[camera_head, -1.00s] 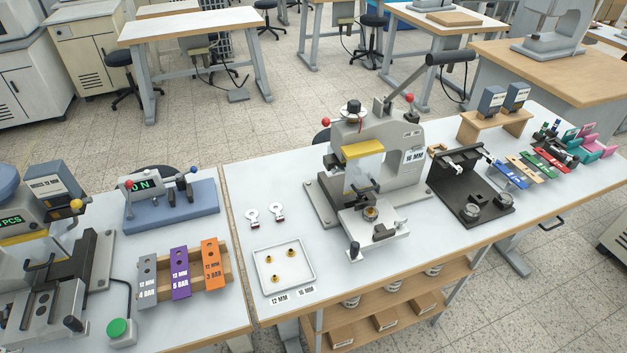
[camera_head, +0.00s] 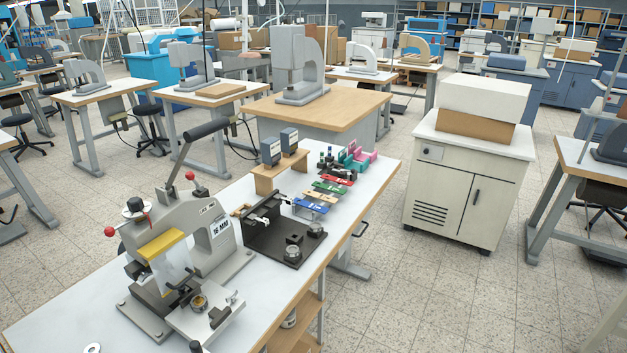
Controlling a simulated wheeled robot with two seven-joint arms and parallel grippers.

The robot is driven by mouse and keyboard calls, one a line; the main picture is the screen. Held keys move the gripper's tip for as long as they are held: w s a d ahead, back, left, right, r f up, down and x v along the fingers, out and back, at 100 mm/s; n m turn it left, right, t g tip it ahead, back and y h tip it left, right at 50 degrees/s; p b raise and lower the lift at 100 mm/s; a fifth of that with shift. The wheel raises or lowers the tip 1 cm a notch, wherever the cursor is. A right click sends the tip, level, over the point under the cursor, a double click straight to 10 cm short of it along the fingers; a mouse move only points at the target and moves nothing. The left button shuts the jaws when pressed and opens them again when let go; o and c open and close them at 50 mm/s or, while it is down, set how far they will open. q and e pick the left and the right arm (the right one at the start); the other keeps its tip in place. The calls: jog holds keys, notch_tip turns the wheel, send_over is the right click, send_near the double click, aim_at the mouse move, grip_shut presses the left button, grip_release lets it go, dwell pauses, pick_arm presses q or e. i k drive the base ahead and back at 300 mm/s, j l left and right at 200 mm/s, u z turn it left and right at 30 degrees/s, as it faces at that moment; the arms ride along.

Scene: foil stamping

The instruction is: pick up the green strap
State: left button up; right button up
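A green strap (camera_head: 329,187) lies in a row of coloured pieces toward the far right end of the long white-topped table. It sits between a tan piece (camera_head: 319,197) and a red piece (camera_head: 336,178), with a blue piece (camera_head: 309,206) nearer. The strap is small in the picture, so its fine shape is hard to tell. Neither of my grippers shows in the head view.
A grey press with a yellow bar (camera_head: 160,244) stands at the near left of the table. A black fixture (camera_head: 285,240) stands nearer than the strap. A wooden stand (camera_head: 278,172) is left of it. Teal and pink holders (camera_head: 357,158) are beyond. Open floor lies right of the table.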

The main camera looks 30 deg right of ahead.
aim_at(331, 188)
jog(key=z, duration=1.15)
